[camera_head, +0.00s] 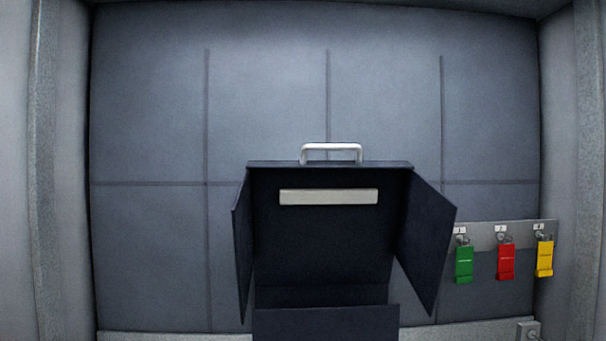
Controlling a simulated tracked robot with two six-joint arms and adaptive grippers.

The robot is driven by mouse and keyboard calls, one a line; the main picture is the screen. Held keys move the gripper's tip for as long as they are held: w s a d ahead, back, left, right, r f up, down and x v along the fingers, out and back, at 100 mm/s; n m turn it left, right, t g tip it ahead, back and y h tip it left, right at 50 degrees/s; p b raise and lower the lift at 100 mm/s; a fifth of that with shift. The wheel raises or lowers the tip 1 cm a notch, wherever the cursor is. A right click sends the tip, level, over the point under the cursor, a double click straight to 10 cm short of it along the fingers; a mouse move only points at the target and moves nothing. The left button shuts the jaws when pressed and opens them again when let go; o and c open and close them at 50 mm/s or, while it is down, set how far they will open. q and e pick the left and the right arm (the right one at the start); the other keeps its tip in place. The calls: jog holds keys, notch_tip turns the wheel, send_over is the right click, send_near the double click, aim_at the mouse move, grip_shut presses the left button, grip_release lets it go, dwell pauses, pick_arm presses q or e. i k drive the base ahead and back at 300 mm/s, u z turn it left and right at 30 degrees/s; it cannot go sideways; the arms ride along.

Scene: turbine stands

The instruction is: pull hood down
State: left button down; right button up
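The hood (425,235) is a dark navy, box-like cover in the lower middle of the head view. A silver handle (331,147) stands on its top edge. Its front is open towards me, with a side panel at the left and another at the right. A pale flat bar (329,197) shows inside on the back face. A dark front panel (326,324) is below it, cut off by the bottom edge of the picture. Neither of my grippers is in view, and nothing touches the handle.
A grey panelled wall (265,100) fills the back. At the right, a grey rail (480,236) carries a green tag (464,264), a red tag (506,261) and a yellow tag (544,258) on numbered hooks. The space around the handle is clear.

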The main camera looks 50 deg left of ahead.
aim_at(301, 222)
jog(key=u, duration=1.1)
jog(key=i, duration=0.1)
jog(key=z, duration=1.85)
jog(key=k, duration=1.65)
jog(key=u, duration=0.9)
jog(key=i, duration=1)
